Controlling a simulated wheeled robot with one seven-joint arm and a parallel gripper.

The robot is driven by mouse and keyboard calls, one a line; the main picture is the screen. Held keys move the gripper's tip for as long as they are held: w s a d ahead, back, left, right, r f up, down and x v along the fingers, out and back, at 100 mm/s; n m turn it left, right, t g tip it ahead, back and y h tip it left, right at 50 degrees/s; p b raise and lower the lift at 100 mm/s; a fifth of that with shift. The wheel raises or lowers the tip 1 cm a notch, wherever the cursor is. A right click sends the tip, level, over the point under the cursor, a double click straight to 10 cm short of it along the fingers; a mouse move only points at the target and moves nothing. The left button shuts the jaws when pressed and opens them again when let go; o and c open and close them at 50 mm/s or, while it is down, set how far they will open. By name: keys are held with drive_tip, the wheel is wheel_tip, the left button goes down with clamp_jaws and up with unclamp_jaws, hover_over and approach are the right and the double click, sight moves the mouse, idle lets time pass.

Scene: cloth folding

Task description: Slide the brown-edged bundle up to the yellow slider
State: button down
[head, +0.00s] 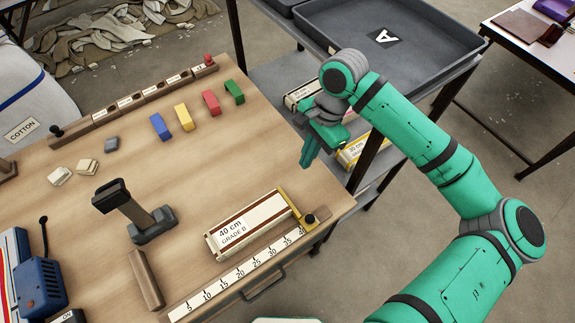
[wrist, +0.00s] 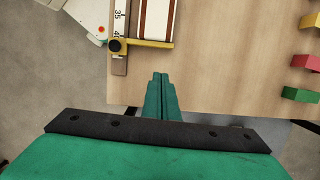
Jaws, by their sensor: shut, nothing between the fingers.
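The brown-edged bundle (head: 247,224), a long cream block with dark brown bands and a label reading 40 cm GRADE B, lies flat on the table beside the ruler. The yellow slider (head: 288,204) stands across the ruler near its 40 mark, at the bundle's right end. In the wrist view the bundle (wrist: 155,18) ends right at the yellow slider (wrist: 150,44); I cannot tell whether they touch. My gripper (head: 307,152) is shut and empty, above the table's right edge, on the slider's far side from the bundle. Its closed fingers also show in the wrist view (wrist: 160,82).
The ruler (head: 235,275) runs along the table's front edge, with a black knob (head: 310,218) at its end. A stapler-like black tool (head: 140,210) and several coloured blocks (head: 185,117) stand further left and back. A shelf rack with a grey tray (head: 390,75) is behind my arm.

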sight(279, 193)
drive_tip(key=x, duration=0.9)
drive_tip(key=shift+w+f, duration=0.25)
drive_tip(key=shift+f, duration=0.05)
drive_tip(key=shift+s+a+f, duration=0.2)
drive_tip(key=shift+s+a, duration=0.35)
drive_tip(key=shift+a, duration=0.25)
drive_tip(key=shift+s+a, duration=0.6)
drive_tip(key=shift+a, duration=0.25)
drive_tip(key=shift+a, duration=0.1)
drive_tip(key=shift+s+a, duration=0.6)
drive_tip(key=shift+a, duration=0.15)
